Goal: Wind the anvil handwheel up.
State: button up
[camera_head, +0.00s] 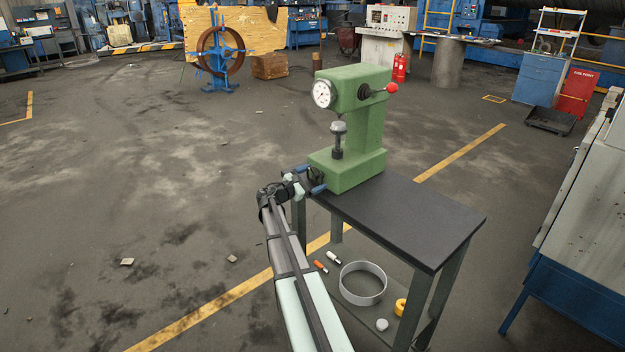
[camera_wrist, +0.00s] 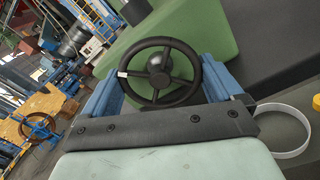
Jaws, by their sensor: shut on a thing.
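The green bench machine (camera_head: 368,125) stands on a dark-topped table. It has a round dial (camera_head: 323,94) and a red-knobbed lever (camera_head: 391,89). A grey round-topped anvil post (camera_head: 337,130) rises from its base below the head. The black spoked handwheel (camera_wrist: 158,66) is on the near face of the green base, with a white mark on its left rim in the wrist view. My gripper (camera_head: 309,179) is at this wheel, its blue fingers on opposite sides of the rim, shut on it. In the head view the wheel is mostly hidden by my gripper.
The table (camera_head: 420,215) has bare top to the right of the machine. Its lower shelf holds a metal ring (camera_head: 362,284), a yellow ring (camera_head: 401,307) and small tools. A blue-legged bench (camera_head: 590,255) stands at right. Open floor lies left of my arm.

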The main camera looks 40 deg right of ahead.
jog(key=shift+m, duration=0.9)
jog(key=o, duration=0.7)
jog(key=shift+a, duration=0.15)
jog(key=a, duration=1.3)
jog(key=shift+a, duration=0.3)
